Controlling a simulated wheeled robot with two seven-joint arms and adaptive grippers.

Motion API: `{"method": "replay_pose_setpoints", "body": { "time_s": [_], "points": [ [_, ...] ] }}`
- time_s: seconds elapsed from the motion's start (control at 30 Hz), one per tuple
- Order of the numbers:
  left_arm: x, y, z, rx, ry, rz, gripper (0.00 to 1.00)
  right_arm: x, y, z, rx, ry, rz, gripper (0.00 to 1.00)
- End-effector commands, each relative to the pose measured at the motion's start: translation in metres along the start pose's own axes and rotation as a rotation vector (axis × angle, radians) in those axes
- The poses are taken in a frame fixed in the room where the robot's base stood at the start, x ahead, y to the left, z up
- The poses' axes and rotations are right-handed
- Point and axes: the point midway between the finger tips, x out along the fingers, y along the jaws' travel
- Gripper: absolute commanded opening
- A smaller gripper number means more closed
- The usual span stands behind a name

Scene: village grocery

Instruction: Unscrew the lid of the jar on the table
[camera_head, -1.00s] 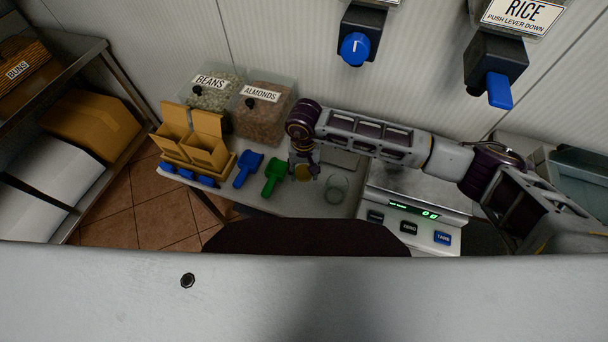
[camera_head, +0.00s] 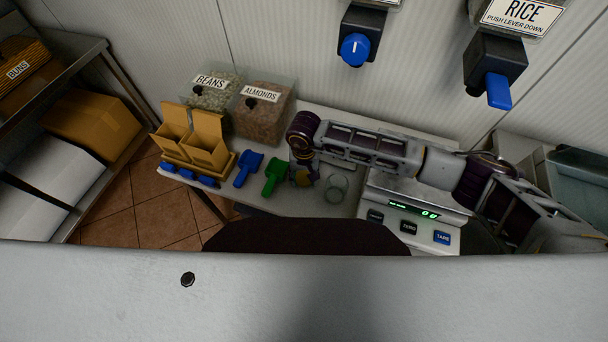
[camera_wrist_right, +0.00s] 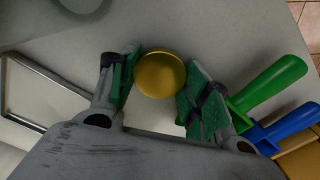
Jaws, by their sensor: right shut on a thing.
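A round gold lid (camera_wrist_right: 160,75) sits between the two green-padded fingers of my right gripper (camera_wrist_right: 158,84) in the right wrist view. The fingers are shut on it from both sides. In the head view my right gripper (camera_head: 303,174) points down at the table (camera_head: 262,204), and a little gold shows at its fingertips. Whatever is under the lid is hidden, so I cannot tell the jar's body there. A clear glass vessel (camera_head: 336,188) stands open just right of the gripper, apart from it. My left gripper is not in view.
A green scoop (camera_head: 274,176) and a blue scoop (camera_head: 247,168) lie left of the gripper. A scale (camera_head: 418,192) stands to the right. Bins of beans (camera_head: 212,97) and almonds (camera_head: 262,118) stand behind, with cardboard boxes (camera_head: 205,150) at the left.

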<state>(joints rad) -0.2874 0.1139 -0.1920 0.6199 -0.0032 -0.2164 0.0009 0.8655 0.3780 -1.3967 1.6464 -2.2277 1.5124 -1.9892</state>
Motion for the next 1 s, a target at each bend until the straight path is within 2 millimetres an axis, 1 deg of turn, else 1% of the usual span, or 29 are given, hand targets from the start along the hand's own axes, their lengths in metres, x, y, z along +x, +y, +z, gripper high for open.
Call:
{"method": "replay_pose_setpoints", "body": {
  "time_s": [0.17,0.2,0.33,0.87,0.93,1.0],
  "points": [
    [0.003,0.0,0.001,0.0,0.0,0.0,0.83,0.003,0.0,0.0,0.0,0.0,0.0,0.19],
    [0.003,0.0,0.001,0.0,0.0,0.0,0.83,0.002,0.0,0.0,0.0,0.0,0.0,0.53],
    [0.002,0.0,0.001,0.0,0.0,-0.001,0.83,0.002,0.0,0.0,0.0,0.0,0.0,0.69],
    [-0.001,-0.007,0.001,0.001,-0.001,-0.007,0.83,-0.001,0.0,0.0,0.0,0.0,0.0,0.69],
    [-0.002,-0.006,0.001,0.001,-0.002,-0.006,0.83,-0.003,0.0,0.0,0.0,0.0,0.0,0.69],
    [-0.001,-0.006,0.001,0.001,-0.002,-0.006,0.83,-0.01,0.0,-0.001,0.0,0.002,-0.001,0.69]
  ]
}}
